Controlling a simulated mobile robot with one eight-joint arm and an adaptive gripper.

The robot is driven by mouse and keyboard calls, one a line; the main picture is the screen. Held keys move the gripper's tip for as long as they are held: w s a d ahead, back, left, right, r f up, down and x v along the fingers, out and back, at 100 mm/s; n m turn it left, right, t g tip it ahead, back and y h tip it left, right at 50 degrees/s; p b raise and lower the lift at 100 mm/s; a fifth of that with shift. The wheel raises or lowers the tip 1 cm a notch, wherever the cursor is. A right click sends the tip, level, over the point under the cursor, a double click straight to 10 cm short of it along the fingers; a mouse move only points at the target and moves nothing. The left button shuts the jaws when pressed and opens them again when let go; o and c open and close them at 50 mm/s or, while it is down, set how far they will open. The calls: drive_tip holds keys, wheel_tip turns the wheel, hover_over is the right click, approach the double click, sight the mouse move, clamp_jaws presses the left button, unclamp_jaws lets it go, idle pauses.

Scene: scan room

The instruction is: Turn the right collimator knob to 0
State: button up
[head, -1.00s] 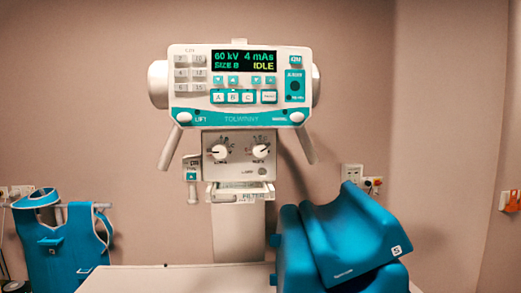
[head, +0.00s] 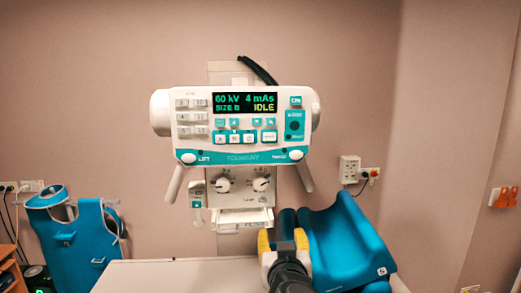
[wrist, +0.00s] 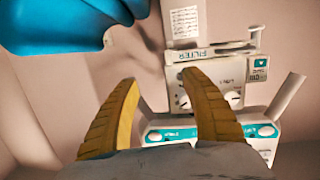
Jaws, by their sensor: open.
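The right collimator knob (head: 261,184) is a white round dial on the light panel below the console. Its pointer angle is too small to read surely. The left knob (head: 223,185) sits beside it. In the wrist view, which looks upside down, the right knob (wrist: 184,101) shows beside the right finger and the left knob (wrist: 235,99) farther right. My gripper (head: 283,240), with two yellow fingers, is open and empty, below and to the right of the right knob in the head view. In the wrist view my gripper (wrist: 170,85) is apart from the panel.
The console (head: 240,125) with its lit display is above the knobs. A filter tray (head: 240,218) sticks out under them. A blue cushion (head: 350,240) lies close right of my gripper. A pale table top (head: 170,277) is in front. A blue apron (head: 75,240) hangs at left.

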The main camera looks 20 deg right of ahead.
sight(261, 186)
drive_tip(key=w+a+r+t+y+p, duration=0.1)
drive_tip(key=w+a+r+t+p, duration=0.2)
drive_tip(key=r, duration=0.5)
drive_tip(key=shift+n, duration=0.4)
drive_tip(key=x, duration=1)
drive_tip(key=shift+w+d+f, duration=0.15)
drive_tip(key=shift+w+f, duration=0.1)
drive_tip(key=shift+f, duration=0.05)
drive_tip(key=c, duration=1.2)
